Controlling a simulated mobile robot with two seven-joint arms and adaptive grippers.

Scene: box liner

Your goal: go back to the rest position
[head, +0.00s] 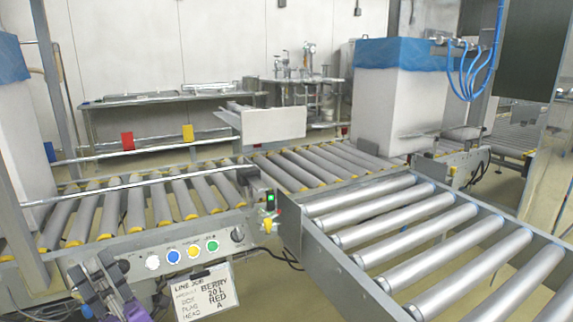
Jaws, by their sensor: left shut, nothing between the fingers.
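My left gripper (100,277) shows at the bottom left corner of the head view, in front of the roller conveyor's side rail. It is shut and empty, and part of it is cut off by the lower edge. My right gripper is not in view.
A roller conveyor (135,205) runs across the left and middle. A nearer roller section (420,235) fills the lower right. A button panel (190,255) and a job sign (200,293) are close to my left gripper. A blue-lined white box (400,100) stands behind.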

